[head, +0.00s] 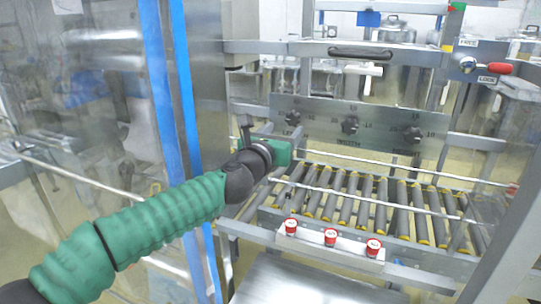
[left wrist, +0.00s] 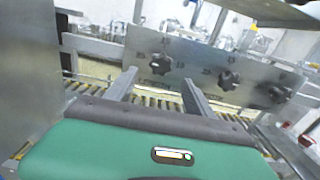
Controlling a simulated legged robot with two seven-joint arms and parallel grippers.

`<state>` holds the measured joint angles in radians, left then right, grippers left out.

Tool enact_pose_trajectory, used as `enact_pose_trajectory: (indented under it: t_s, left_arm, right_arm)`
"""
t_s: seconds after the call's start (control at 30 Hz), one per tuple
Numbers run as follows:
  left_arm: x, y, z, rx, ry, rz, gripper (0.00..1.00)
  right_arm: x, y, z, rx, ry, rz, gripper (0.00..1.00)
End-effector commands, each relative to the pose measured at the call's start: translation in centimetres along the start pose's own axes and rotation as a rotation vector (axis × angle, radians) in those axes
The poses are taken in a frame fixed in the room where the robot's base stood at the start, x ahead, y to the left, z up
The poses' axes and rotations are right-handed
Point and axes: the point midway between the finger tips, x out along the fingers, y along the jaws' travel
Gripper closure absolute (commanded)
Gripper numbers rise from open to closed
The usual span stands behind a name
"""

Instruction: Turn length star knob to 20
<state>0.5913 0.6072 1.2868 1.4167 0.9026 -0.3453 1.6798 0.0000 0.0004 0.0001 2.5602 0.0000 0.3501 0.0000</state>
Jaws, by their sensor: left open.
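A grey metal panel (head: 380,117) carries three black star knobs in a row: left (head: 292,118), middle (head: 350,125) and right (head: 412,134). The text under the middle knob looks like WIDTH; the other labels and the dial readings are too small to read surely, so I cannot tell which knob is the length one. My left gripper (head: 268,131) is in front of the panel's left end. In the left wrist view its fingers (left wrist: 159,77) are open and empty, and the left knob (left wrist: 160,64) shows between them, apart from both. My right gripper is not in view.
A roller conveyor (head: 365,198) lies below the panel, with metal rails in front. Three red buttons (head: 330,237) sit on a front bar. A metal post with blue strips (head: 172,100) stands at left. A red-handled lock (head: 498,68) is at upper right.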

Motion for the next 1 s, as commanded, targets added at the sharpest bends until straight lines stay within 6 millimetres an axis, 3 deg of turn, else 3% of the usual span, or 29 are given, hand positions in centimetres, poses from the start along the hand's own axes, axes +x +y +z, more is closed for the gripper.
enact_pose_trajectory:
  t_s: [0.03, 0.2, 0.43, 0.63, 0.93, 1.0]
  left_arm:
    - [-1.4, 0.3, -0.6, 0.008, 0.000, 0.006, 0.38]
    - [-5.1, 0.3, -0.4, 0.005, 0.001, 0.006, 0.38]
    - [-8.5, 0.3, -0.3, -0.002, 0.003, 0.003, 0.38]
    - [-9.7, 0.1, -0.2, 0.000, 0.003, 0.001, 0.38]
    - [-9.8, 0.0, -0.2, 0.001, 0.003, -0.001, 0.38]
    - [-9.6, -0.3, -1.1, 0.036, 0.018, -0.008, 0.38]
  right_arm:
    - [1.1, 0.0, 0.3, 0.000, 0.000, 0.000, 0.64]
    - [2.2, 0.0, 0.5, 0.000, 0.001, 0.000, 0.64]
    - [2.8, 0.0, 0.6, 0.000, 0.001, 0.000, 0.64]
    - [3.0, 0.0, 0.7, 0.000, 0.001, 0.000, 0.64]
    - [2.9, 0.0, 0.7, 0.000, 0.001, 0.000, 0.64]
    - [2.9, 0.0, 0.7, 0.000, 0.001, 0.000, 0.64]
